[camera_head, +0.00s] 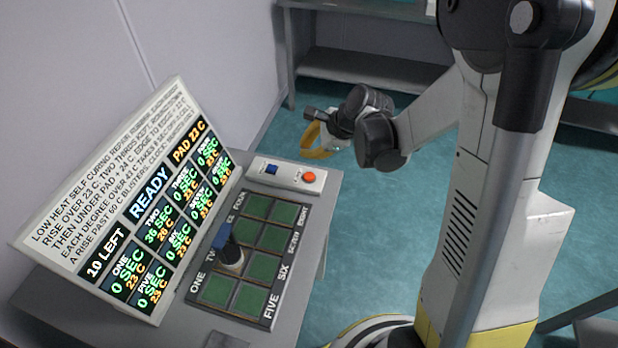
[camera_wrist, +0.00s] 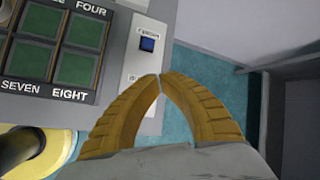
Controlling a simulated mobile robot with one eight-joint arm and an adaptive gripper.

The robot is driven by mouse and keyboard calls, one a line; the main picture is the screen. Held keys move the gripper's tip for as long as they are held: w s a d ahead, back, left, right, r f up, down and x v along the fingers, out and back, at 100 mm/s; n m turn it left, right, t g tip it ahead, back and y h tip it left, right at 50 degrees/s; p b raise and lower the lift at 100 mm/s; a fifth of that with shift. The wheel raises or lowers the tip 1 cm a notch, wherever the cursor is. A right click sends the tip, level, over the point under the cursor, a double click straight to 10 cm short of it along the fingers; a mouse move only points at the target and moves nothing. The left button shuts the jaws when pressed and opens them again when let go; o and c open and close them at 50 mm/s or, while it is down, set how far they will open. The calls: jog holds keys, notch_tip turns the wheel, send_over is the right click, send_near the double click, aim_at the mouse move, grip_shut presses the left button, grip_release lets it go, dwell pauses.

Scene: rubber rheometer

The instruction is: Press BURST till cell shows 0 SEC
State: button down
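The white control box (camera_head: 288,174) has a blue button (camera_head: 271,169) and an orange-red button (camera_head: 309,177); the labels are too small to read. My gripper (camera_head: 312,143) is beyond the box and above the orange-red button's end. In the wrist view its yellow fingertips (camera_wrist: 159,80) meet, with nothing seen between them. The blue button (camera_wrist: 148,44) shows ahead of them; the orange-red one is hidden there. The display board (camera_head: 130,220) reads 10 LEFT, READY, PAD 23 C. Cell TWO shows 36 SEC and 26 C; the other legible cells show 0 SEC.
A dark tray of green pads (camera_head: 247,297) lies on the grey table (camera_head: 185,320). A blue-topped tool (camera_head: 231,248) stands on the pad at TWO. A shelf unit (camera_head: 365,68) is at the back.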

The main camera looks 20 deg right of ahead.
aim_at(306, 173)
notch_tip(306, 173, down, 7)
jog(key=b, duration=0.4)
jog(key=shift+r+b, duration=0.15)
jog(key=shift+b, duration=0.2)
dwell(0.9)
jog(key=shift+f+b, duration=0.4)
jog(key=shift+f+b, duration=0.6)
dwell(1.1)
jog(key=shift+r+p, duration=0.75)
jog(key=shift+r, duration=0.3)
notch_tip(306, 173, up, 5)
jog(key=p, duration=0.4)
